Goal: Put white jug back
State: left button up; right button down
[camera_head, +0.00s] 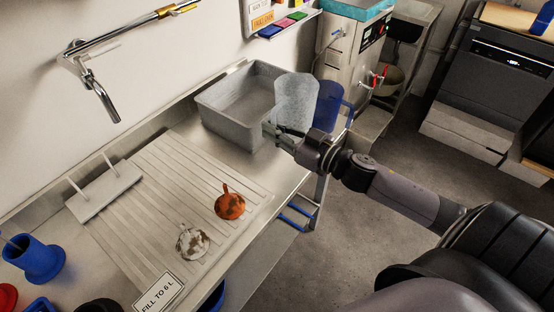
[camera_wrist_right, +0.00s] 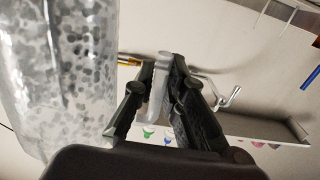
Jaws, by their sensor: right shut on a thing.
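The white jug (camera_head: 296,98), translucent and speckled, is at the right end of the steel counter, beside the grey basin. My right gripper (camera_head: 272,131) is shut on its handle, just in front of the jug. In the right wrist view the jug (camera_wrist_right: 62,75) fills the left side, and my right gripper's fingers (camera_wrist_right: 160,90) close around a pale strip that looks like the handle. The jug looks about upright in the head view. Whether its base touches the counter is hidden. My left gripper is not in view.
The grey basin (camera_head: 212,118) stands left of the jug. A blue jug (camera_head: 328,108) is close behind it on the right. An orange scoop (camera_head: 230,205) and a speckled white scoop (camera_head: 192,241) lie on the ribbed drainer (camera_head: 150,190). A tap (camera_head: 95,85) is on the wall.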

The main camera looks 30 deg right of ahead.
jog(key=shift+f+b, duration=0.7)
jog(key=shift+f, duration=4.5)
jog(key=shift+f, duration=0.2)
jog(key=c, duration=1.6)
grip_release()
jog(key=shift+c, duration=0.2)
jog(key=shift+r, duration=0.1)
